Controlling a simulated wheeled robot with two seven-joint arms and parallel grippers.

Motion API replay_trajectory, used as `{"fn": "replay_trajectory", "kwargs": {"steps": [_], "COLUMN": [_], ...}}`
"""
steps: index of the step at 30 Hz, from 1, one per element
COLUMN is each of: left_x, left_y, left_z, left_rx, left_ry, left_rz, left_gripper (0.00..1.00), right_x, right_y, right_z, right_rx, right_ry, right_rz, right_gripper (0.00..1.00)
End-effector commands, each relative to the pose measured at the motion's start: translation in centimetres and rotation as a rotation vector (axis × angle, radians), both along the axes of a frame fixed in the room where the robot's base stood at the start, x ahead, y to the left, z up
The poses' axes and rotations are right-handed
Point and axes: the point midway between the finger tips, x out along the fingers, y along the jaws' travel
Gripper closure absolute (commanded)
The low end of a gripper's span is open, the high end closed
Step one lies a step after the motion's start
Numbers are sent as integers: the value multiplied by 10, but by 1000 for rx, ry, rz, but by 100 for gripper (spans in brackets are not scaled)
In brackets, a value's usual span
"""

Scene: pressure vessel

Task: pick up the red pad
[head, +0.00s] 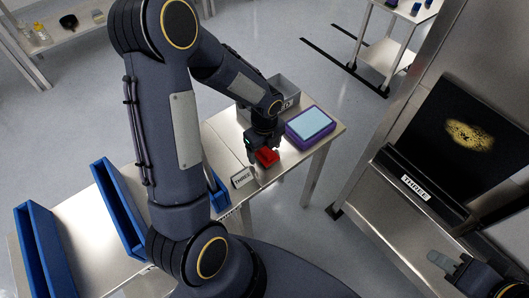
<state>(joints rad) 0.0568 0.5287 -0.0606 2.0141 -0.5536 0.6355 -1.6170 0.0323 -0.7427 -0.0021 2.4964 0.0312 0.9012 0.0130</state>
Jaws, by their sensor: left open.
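The red pad (268,157) lies on the metal table (229,130), near a small label sign reading "THREE". My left gripper (264,149) is right over the pad, pointing down, with its fingers open close around or beside it. The fingertips are small and partly hidden, so I cannot tell whether they touch the pad. My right gripper (446,262) is at the lower right, away from the pad, and I cannot tell how far its fingers are apart.
A purple tray with a light blue top (310,123) stands just right of the pad. A grey bin (283,91) is behind my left gripper. Blue bins (118,205) stand at the left. A metal cabinet with a dark panel (466,131) is at the right.

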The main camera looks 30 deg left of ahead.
Motion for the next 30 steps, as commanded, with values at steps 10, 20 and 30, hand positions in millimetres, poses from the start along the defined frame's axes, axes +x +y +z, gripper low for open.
{"fn": "replay_trajectory", "kwargs": {"steps": [10,20,30], "left_x": [0,0,1], "left_y": [0,0,0], "left_z": [0,0,14], "left_rx": [0,0,0], "left_ry": [0,0,-3], "left_rz": [0,0,2], "left_gripper": [43,73,73], "right_x": [0,0,0], "right_y": [0,0,0], "right_z": [0,0,2], "right_rx": [0,0,0], "right_ry": [0,0,0], "right_rz": [0,0,0], "right_gripper": [66,66,66]}}
